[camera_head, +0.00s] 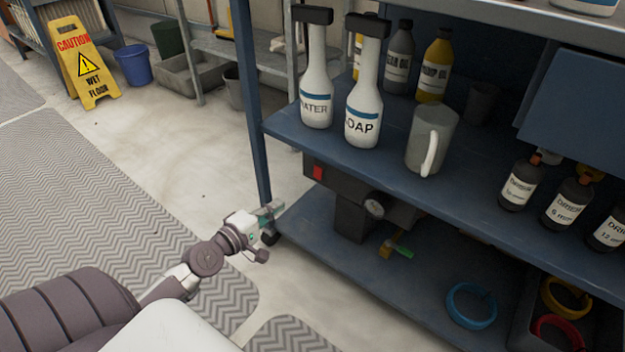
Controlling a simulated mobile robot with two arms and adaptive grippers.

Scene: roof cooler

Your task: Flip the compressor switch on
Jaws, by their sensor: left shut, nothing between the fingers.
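The compressor (350,195) is a dark box unit under the blue shelf, with a round gauge (374,209) on its front. A red switch (318,172) sits at its left end; its position is too small to tell. My left gripper (272,222) is shut and empty, below and to the left of the red switch and apart from it, near the shelf's front left leg. My right gripper is not in view.
The blue shelf (300,137) above the compressor carries water and soap bottles and a grey mug (431,138). Brass and green fittings (400,249) and a blue ring (471,306) are on the lower shelf. Open floor lies left.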

